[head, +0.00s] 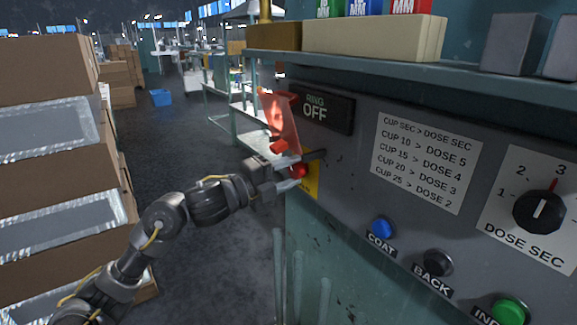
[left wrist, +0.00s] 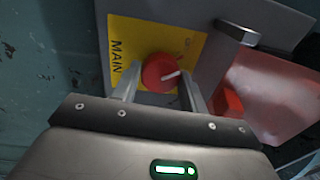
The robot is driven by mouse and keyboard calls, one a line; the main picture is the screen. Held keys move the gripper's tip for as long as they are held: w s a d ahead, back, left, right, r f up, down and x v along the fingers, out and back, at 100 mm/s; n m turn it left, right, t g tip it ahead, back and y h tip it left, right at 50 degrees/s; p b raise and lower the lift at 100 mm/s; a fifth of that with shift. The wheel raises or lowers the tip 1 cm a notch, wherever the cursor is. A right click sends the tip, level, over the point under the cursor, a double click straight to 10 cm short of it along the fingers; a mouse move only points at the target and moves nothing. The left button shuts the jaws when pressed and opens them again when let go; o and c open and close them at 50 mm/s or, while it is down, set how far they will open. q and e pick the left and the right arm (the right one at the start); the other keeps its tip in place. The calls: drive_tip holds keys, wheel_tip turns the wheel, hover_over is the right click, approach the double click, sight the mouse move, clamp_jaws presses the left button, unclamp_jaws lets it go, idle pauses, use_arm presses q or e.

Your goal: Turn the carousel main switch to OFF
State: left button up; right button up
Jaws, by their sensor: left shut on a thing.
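The main switch is a red round knob (left wrist: 159,72) with a white pointer line, on a yellow plate (left wrist: 131,35) lettered MAIN. In the left wrist view its line points right and slightly up; the small lettering beyond it is too small to read. My left gripper (left wrist: 160,80) has one finger on each side of the knob and is shut on it. In the head view the red knob (head: 299,171) shows at my left gripper (head: 297,168), with the yellow plate (head: 312,187) behind. My right gripper is not in view.
A raised red flap (head: 284,118) stands just above the gripper. The panel has a display (head: 322,109) reading RING OFF, a blue COAT button (head: 381,228), a black BACK button (head: 437,262), a green button (head: 508,311) and a dose dial (head: 540,211). Stacked boxes (head: 50,150) stand left.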

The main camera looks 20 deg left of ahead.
use_arm(q)
drive_tip(key=shift+n+p, duration=0.6)
drive_tip(key=shift+n, duration=0.6)
drive_tip(key=o, duration=1)
drive_tip(key=b+v, duration=0.3)
drive_tip(key=v, duration=0.7)
drive_tip(key=shift+s+a, duration=0.3)
drive_tip(key=shift+s, duration=0.05)
